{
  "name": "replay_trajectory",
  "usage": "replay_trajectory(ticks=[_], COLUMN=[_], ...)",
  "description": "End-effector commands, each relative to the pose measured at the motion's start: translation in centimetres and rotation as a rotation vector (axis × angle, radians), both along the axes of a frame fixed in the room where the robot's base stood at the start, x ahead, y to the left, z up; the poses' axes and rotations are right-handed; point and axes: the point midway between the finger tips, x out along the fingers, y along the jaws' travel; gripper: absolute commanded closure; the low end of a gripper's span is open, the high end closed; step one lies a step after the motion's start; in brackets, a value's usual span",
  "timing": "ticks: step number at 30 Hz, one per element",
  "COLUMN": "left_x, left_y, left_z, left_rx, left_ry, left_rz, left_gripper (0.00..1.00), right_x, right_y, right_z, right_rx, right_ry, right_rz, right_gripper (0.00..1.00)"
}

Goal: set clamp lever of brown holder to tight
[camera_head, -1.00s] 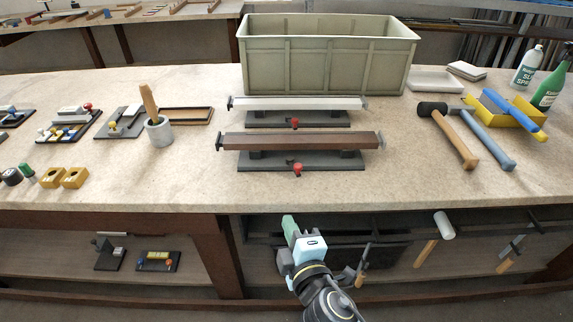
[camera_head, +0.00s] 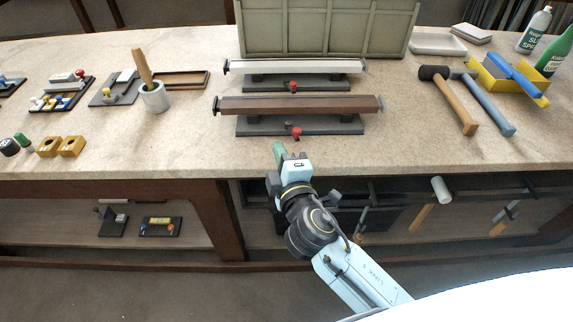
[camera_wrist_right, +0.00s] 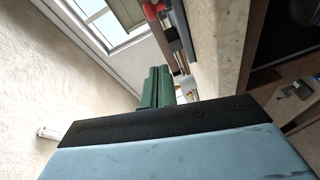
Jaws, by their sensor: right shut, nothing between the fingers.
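The brown holder is the nearer of two long holders on the bench. It has a dark base (camera_head: 250,127) with a brown profile (camera_head: 300,105) lying along its top. Its clamp lever with a red knob (camera_head: 296,132) sits at the front middle of the base. My right gripper (camera_head: 279,148), with green fingers, is at the bench's front edge, in front of and slightly left of the red knob, apart from it. In the right wrist view the fingers (camera_wrist_right: 157,88) are together and empty, with red knobs (camera_wrist_right: 151,11) beyond them. My left gripper is not in view.
The white-profile holder (camera_head: 300,67) with its own red knob (camera_head: 292,87) stands just behind. A large grey-green crate (camera_head: 325,30) is behind that. A mallet (camera_head: 455,95) lies to the right, and a grey pot (camera_head: 154,97) stands left. The bench front is clear near the gripper.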

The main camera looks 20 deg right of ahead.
Motion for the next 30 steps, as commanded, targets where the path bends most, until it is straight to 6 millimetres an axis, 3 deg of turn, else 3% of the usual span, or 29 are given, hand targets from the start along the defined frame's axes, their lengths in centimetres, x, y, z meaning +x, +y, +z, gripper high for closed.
replay_trajectory(ticks=[5, 13, 30], left_x=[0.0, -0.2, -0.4], left_y=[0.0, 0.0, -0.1], left_z=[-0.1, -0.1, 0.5], left_rx=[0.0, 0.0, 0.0], left_ry=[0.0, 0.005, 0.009], left_rz=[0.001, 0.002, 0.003], left_gripper=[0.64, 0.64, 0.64], right_x=[3.6, 4.2, 4.2], right_y=[-0.1, -3.4, -4.3], right_z=[-0.1, -0.9, -0.9], right_rx=[0.0, -0.001, -0.004], right_ry=[-0.002, 0.0, 0.002], right_rz=[0.001, 0.001, 0.038], right_gripper=[1.0, 1.0, 1.0])
